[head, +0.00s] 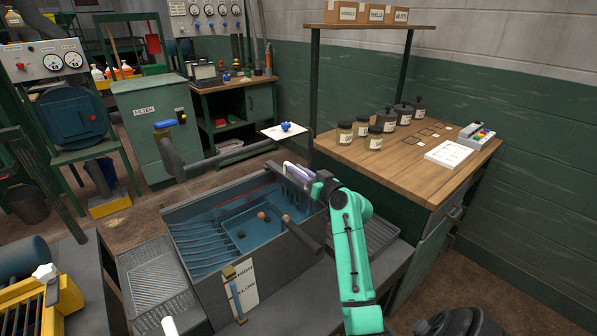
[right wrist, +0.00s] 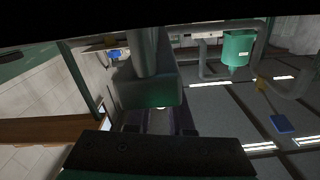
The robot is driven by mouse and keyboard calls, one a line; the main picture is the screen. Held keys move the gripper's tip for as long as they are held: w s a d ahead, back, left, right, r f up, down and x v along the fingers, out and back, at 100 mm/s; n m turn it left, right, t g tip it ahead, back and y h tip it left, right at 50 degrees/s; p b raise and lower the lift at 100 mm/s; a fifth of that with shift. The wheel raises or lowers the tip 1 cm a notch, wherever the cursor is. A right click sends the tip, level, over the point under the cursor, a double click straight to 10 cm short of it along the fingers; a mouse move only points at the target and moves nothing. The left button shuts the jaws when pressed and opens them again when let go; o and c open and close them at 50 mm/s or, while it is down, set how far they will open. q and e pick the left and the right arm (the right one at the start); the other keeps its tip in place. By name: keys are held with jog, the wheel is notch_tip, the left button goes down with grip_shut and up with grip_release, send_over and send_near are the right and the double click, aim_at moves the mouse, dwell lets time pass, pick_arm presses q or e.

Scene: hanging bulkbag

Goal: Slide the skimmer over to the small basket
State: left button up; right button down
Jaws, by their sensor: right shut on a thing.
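An open grey tank (head: 215,283) stands in front of me with bluish water and slanted bars at its left. Several brown lumps (head: 263,216) show in its middle. My right gripper (head: 298,173) is at the tank's far right edge, shut on the top of a dark toothed piece (head: 297,193), seemingly the skimmer. In the right wrist view a grey block on a post (right wrist: 150,90) fills the middle; the fingertips are hard to make out. A grey ribbed tray (head: 157,275), perhaps the small basket, lies left of the tank.
A second tray (head: 378,236) lies right of the tank, partly behind my right arm. A grey pipe (head: 225,157) runs above the far edge. A dark rod (head: 303,234) juts over the right wall. A wooden bench (head: 400,165) with jars stands at right.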

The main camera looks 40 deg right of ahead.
jog(key=a+p, duration=0.2)
jog(key=a, duration=0.7)
jog(key=shift+p, duration=0.35)
jog(key=shift+w, duration=0.1)
jog(key=c, duration=0.8)
grip_release()
jog(key=shift+d, duration=0.1)
jog(key=shift+c, duration=0.2)
jog(key=s+b, duration=0.1)
jog(key=s, duration=1.3)
jog(key=shift+s, duration=0.3)
